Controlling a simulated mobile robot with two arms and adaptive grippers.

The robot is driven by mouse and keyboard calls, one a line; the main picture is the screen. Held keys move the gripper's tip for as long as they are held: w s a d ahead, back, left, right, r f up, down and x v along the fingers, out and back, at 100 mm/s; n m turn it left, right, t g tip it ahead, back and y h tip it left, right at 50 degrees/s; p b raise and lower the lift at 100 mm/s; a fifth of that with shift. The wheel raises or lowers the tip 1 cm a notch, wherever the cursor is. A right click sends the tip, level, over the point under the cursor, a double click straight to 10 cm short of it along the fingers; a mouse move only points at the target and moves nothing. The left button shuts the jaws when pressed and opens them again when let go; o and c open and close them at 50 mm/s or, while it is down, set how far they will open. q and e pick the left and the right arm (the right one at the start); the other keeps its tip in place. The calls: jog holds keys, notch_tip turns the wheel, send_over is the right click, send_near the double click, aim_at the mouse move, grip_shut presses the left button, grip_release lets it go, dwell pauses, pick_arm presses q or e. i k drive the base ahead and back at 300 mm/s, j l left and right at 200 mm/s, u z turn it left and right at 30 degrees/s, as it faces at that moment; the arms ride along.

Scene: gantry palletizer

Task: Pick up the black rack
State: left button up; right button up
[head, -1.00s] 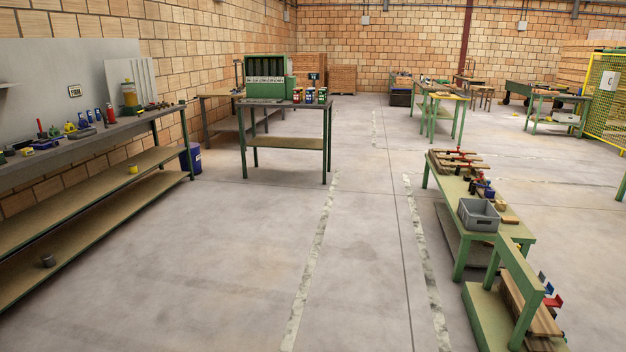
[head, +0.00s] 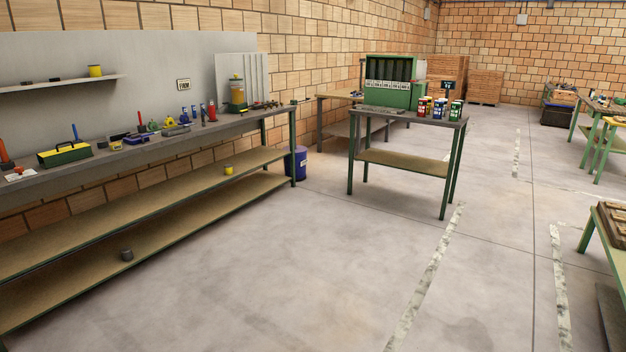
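I cannot clearly make out a black rack in the head view. A row of small dark items (head: 266,105) lies at the far end of the long workbench (head: 205,130) on the left, too small to tell what they are. A green cabinet (head: 404,98) with dark slots and white labels stands on a green-legged table (head: 437,119) ahead. A dark crate (head: 555,116) stands on the floor at the back right. Neither of my grippers is in view.
Several tools and a yellow-green toolbox (head: 65,154) lie on the long bench. Several small cans (head: 439,108) stand on the table ahead. A blue drum (head: 298,163) stands at the bench's far end. The floor (head: 310,265) in the middle is clear.

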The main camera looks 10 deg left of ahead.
aim_at(115, 138)
jog(key=i+j+u, duration=0.2)
jog(key=u, duration=0.25)
jog(key=i+u, duration=0.75)
jog(key=u, duration=0.2)
jog(key=i+l+u, duration=0.1)
jog(key=i+u, duration=0.2)
jog(key=u, duration=0.15)
jog(key=i+j+u, duration=0.1)
jog(key=i, duration=0.85)
jog(key=i+j+u, duration=0.1)
jog(key=i, duration=0.85)
jog(key=i+j+z, duration=0.1)
jog(key=i+z, duration=0.25)
jog(key=i, duration=0.2)
jog(key=i+j+z, duration=0.35)
jog(key=i, duration=0.15)
jog(key=l, duration=0.1)
